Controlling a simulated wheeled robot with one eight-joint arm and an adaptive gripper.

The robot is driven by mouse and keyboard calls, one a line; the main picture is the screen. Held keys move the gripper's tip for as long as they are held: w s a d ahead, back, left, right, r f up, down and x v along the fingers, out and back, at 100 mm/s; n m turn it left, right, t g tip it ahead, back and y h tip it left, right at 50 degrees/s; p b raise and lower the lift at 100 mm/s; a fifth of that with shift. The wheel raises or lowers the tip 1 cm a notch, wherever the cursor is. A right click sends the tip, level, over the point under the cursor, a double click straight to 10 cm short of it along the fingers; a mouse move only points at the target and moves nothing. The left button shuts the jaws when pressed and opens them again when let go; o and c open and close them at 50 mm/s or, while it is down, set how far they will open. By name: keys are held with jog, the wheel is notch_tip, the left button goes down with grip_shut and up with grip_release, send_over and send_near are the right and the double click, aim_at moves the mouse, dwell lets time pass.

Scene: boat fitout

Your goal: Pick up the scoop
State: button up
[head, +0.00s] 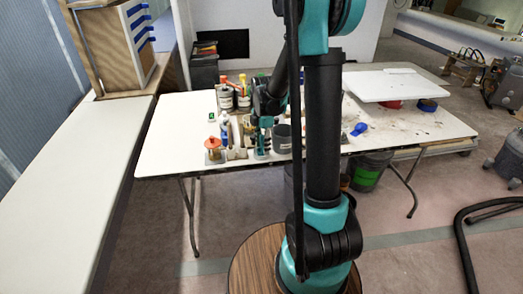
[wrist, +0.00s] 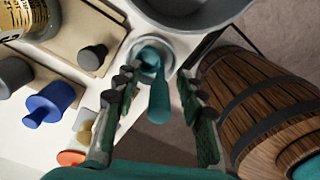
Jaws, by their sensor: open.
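A teal scoop (wrist: 158,103), as far as I can tell, stands with its handle toward the camera in a pale round holder (wrist: 137,47) near the table edge. Teal also shows below my gripper in the head view, small and partly hidden. My gripper (wrist: 156,88) is open, with one finger on each side of the teal handle. I see gaps between the handle and both fingers. In the head view my gripper (head: 262,121) is over the front of the white table (head: 175,130), partly hidden by my arm.
A grey pot (head: 282,138) stands right beside the gripper. Bottles, a jar with an orange top (head: 213,148) and tool pots (head: 226,98) crowd the left and back. A blue item (head: 358,129) and a white board (head: 385,85) lie to the right. The table's left end is clear.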

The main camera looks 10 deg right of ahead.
grip_shut()
jog(key=shift+r, duration=0.1)
dwell(0.4)
notch_tip(320, 180, up, 20)
dwell(0.5)
